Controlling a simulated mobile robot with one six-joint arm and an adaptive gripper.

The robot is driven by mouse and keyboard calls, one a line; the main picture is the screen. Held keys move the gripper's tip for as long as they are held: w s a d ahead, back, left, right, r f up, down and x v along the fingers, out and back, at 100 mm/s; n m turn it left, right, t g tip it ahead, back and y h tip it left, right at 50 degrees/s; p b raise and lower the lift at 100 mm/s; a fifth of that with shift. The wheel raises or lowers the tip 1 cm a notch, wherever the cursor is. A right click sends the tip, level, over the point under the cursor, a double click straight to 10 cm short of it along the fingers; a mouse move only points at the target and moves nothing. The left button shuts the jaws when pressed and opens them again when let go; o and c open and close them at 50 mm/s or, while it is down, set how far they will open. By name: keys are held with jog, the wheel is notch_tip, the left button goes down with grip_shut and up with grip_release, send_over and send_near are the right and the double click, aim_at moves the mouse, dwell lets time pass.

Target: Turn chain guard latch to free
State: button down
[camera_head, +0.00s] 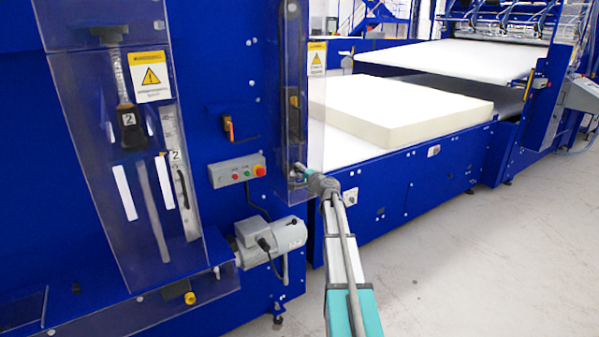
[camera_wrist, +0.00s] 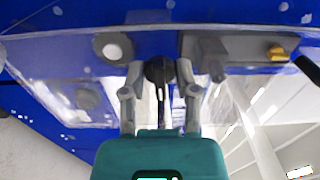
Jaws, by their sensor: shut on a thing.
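My gripper (camera_head: 302,170) is at the lower end of a clear guard (camera_head: 317,120) on the blue machine's right edge. In the wrist view its two grey fingers (camera_wrist: 160,76) stand on either side of a black latch knob (camera_wrist: 157,68) and are shut on it. The knob sits at the edge of the clear guard, with a dark stem below it between the fingers. In the head view the latch is too small and too covered by the gripper to tell its angle.
A control box (camera_head: 237,171) with buttons and a grey motor (camera_head: 272,242) are left of my arm. A large cream foam block (camera_head: 400,108) lies on the conveyor behind. The grey floor (camera_head: 480,270) at right is clear.

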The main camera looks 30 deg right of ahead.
jog(key=shift+m, duration=0.3)
jog(key=c, duration=0.7)
grip_release()
jog(key=shift+s, duration=0.1)
jog(key=s, duration=1.2)
jog(key=shift+d, duration=0.25)
jog(key=shift+w, duration=0.1)
